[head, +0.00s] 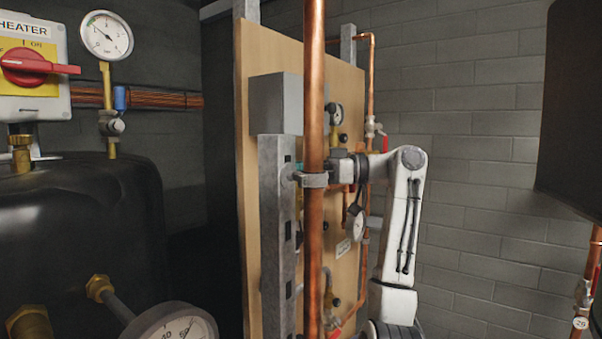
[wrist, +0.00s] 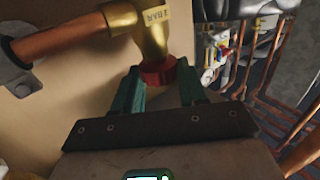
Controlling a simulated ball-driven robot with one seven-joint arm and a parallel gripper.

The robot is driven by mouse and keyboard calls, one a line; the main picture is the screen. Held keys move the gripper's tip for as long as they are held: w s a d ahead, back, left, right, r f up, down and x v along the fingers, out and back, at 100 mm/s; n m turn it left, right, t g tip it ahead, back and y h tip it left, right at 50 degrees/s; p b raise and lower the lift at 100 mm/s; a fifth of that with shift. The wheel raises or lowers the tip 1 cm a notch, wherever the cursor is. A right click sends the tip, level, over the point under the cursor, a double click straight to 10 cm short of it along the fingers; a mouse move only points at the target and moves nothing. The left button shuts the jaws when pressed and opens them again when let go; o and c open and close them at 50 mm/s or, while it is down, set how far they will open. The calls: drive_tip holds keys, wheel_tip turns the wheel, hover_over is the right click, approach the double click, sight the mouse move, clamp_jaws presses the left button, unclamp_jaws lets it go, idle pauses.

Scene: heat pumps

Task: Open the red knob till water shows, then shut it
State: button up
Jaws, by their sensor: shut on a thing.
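The red knob (wrist: 158,73) sits at the end of a brass valve (wrist: 150,25) in the wrist view, with a copper pipe (wrist: 60,38) running into the valve from the left. My gripper (wrist: 160,85) has its two green fingers shut on the red knob, one on each side. In the head view my white arm reaches up behind a vertical copper pipe to the wooden panel (head: 254,110). There the knob and most of my gripper are hidden behind the pipe and a grey steel post. I see no water in either view.
The vertical copper pipe (head: 315,90) and grey steel post (head: 275,215) stand close in front of my arm. A black tank (head: 80,230) with gauges is at the left, below a red heater switch (head: 30,66). A dark box (head: 572,110) hangs at the right.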

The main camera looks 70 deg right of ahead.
drive_tip(key=shift+w+d+n+g+y, duration=0.1)
drive_tip(key=shift+n+g+y, duration=0.6)
drive_tip(key=shift+y, duration=0.4)
drive_tip(key=shift+d+n+g+y, duration=0.1)
drive_tip(key=shift+n+g+y, duration=0.4)
drive_tip(key=shift+n+y, duration=0.5)
drive_tip(key=shift+y, duration=0.3)
drive_tip(key=o, duration=1.1)
drive_tip(key=shift+c, duration=0.2)
drive_tip(key=b+v, duration=0.3)
drive_tip(key=v, duration=0.7)
drive_tip(key=shift+s+d+b, duration=0.2)
drive_tip(key=shift+d+b, duration=0.1)
drive_tip(key=shift+d, duration=0.1)
drive_tip(key=shift+r, duration=0.1)
